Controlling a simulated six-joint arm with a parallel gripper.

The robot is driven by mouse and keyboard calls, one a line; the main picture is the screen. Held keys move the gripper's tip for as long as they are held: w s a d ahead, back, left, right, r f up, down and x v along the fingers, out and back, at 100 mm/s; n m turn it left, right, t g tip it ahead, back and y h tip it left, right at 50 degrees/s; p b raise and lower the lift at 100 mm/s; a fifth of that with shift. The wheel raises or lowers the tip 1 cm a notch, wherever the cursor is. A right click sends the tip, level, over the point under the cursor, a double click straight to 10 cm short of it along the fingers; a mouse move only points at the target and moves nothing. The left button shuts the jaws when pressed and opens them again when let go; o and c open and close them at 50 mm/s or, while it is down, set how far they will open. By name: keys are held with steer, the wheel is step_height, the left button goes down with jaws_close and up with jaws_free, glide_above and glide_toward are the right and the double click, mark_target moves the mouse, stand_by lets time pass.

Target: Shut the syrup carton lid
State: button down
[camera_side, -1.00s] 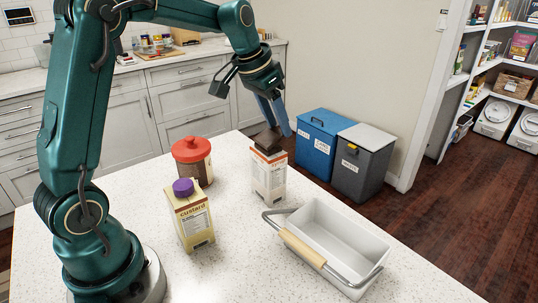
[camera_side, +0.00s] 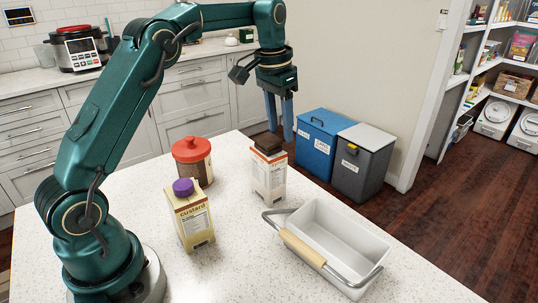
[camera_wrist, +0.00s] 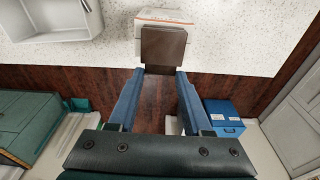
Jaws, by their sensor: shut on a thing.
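The syrup carton (camera_side: 269,178) stands upright on the counter, white and tan with a brown lid (camera_side: 266,144). The lid looks nearly flat over the carton's top, but I cannot tell whether it is fully down. In the wrist view, the lid (camera_wrist: 164,46) covers part of the carton (camera_wrist: 165,15) and lies at my fingertips. My gripper (camera_side: 280,134) points down at the carton's far side, with its blue fingers at the lid's far edge. My gripper (camera_wrist: 160,72) is shut on the lid, one finger at each side.
A custard carton (camera_side: 193,222) with a purple cap and a red-lidded jar (camera_side: 193,160) stand to the left. A white basket (camera_side: 350,235) with a handle is at front right. Blue (camera_side: 318,150) and grey (camera_side: 362,165) bins stand beyond the counter's edge.

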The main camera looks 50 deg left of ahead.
mark_target(278, 136)
steer(key=shift+c, duration=1.6)
jaws_free()
steer(key=shift+r, duration=0.1)
steer(key=shift+s+r, duration=0.2)
steer(key=shift+r, duration=1.05)
steer(key=shift+s+r, duration=0.15)
steer(key=shift+r, duration=1.05)
